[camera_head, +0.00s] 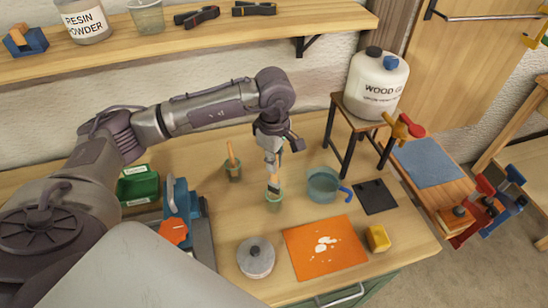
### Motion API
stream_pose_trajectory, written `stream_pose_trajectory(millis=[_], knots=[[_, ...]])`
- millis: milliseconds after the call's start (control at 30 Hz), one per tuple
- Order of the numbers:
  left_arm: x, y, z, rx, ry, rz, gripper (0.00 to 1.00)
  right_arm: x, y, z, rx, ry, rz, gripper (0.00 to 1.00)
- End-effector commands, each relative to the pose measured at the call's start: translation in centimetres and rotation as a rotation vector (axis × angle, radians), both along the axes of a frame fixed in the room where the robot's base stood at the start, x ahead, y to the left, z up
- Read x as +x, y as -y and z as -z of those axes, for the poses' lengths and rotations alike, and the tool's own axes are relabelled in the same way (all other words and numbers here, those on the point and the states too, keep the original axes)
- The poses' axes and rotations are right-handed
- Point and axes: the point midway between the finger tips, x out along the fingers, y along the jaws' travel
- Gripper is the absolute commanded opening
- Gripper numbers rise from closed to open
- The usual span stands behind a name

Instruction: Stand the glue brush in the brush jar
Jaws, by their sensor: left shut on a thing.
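My left gripper (273,166) points down over the middle of the bench and is shut on the glue brush (273,182). The brush is roughly upright. Its lower end overlaps the mouth of a small greenish jar (274,200) directly below; I cannot tell how deep it is inside. A second small green jar (233,173), behind and to the left, has a wooden stick leaning in it. Which of the two is the brush jar is not marked. My right gripper is not in view.
A teal pot (322,186) with a blue handle stands right of the jar. A grey lidded tin (256,258), an orange mat (325,247), a yellow block (377,238) and a dark plate (376,197) lie nearby. A wood glue jug (375,84) stands on a raised stand.

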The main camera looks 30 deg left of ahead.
Motion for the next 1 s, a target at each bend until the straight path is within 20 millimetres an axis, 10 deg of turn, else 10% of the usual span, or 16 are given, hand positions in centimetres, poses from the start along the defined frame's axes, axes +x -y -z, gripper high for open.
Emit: stream_pose_trajectory(millis=[933,1000], knots=[[0.0,0.0,4.8,0.000,0.001,-0.001,0.00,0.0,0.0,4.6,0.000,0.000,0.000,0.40],[0.0,0.0,4.8,0.000,0.001,-0.001,0.21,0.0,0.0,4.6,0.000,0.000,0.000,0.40]])
